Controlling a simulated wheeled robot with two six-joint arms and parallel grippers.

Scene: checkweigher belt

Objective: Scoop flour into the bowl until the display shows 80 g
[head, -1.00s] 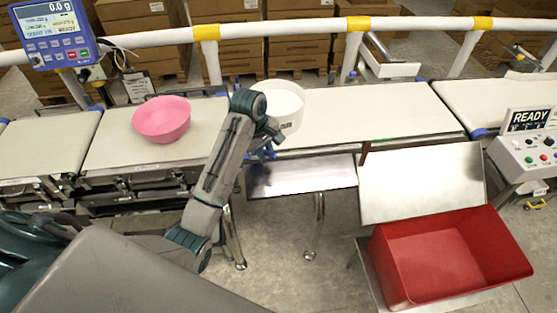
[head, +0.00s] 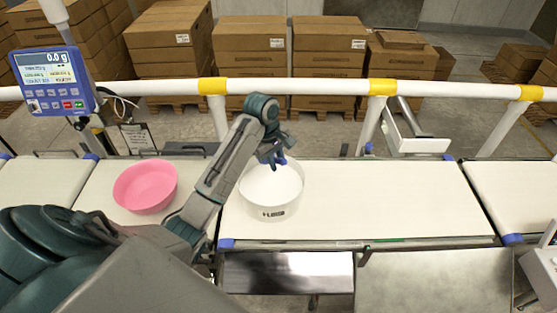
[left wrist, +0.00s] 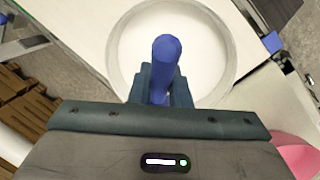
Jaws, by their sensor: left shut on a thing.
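A pink bowl (head: 146,187) sits on the weighing belt at the left, and its edge shows in the left wrist view (left wrist: 297,152). The blue display (head: 53,80) above it reads 0.0 g. A white tub (head: 271,196) of white flour stands on the belt to the right of the bowl. My left gripper (head: 272,158) is over the tub, shut on a blue scoop handle (left wrist: 165,62). The scoop's head is hidden, so I cannot tell whether it is in the flour. My right gripper is not in view.
The belt (head: 390,200) right of the tub is clear. A white rail (head: 300,87) with yellow bands runs behind the belts. A metal shelf (head: 288,272) lies below the front edge. Cardboard boxes (head: 170,45) are stacked behind the rail.

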